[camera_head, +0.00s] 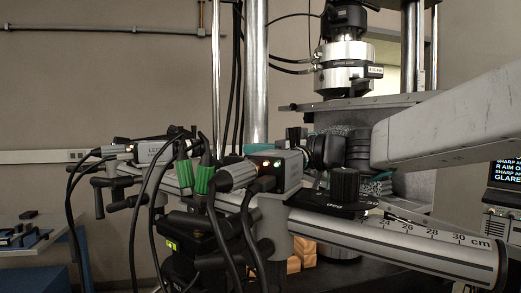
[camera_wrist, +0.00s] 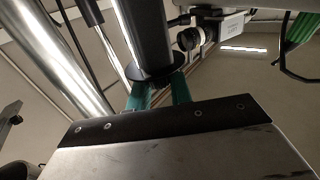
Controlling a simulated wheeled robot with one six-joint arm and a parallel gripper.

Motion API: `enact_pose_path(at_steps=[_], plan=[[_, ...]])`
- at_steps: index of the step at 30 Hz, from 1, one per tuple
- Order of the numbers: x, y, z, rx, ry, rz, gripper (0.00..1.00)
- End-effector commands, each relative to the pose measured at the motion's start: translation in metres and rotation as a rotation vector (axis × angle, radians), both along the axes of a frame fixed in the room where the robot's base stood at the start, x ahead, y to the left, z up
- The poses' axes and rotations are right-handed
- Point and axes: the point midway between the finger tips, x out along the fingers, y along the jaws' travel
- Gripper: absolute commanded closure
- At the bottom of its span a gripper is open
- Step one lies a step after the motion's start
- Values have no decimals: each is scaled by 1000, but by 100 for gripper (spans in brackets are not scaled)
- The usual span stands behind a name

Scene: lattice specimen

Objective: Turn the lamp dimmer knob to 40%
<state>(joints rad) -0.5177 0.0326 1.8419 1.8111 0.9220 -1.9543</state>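A black knurled knob (camera_head: 344,185) stands upright above a dark dial marked "deg", on the clamp of the silver rail in the head view. I cannot confirm that it is the lamp dimmer. A grey box labelled "LED" (camera_head: 152,151) sits on the rail at left; no knob on it can be made out. In the wrist view my gripper (camera_wrist: 157,90) has two teal fingers standing apart, with a gap between them. A black cylinder with a round flange (camera_wrist: 157,74) overlaps the fingertips; I see no grip on it. In the head view teal parts show behind the lens and clamp, mostly hidden.
The silver rail (camera_head: 410,243) with a cm scale crosses the front. A grey camera box (camera_head: 282,168) with lit indicators and green-collared cables crowd the middle. A chrome column (camera_head: 256,75) rises behind. A screen (camera_head: 506,173) with text including "GLARE" stands at right.

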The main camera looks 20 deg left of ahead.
Motion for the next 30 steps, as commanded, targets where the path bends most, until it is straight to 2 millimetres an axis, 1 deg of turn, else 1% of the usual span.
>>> enact_pose_path(at_steps=[6,11,17,30], plan=[[1,0,0,0,0,18,100],[2,-1,-1,-1,0,78,100],[3,-1,-1,0,1,219,100],[3,0,-1,0,0,605,100]])
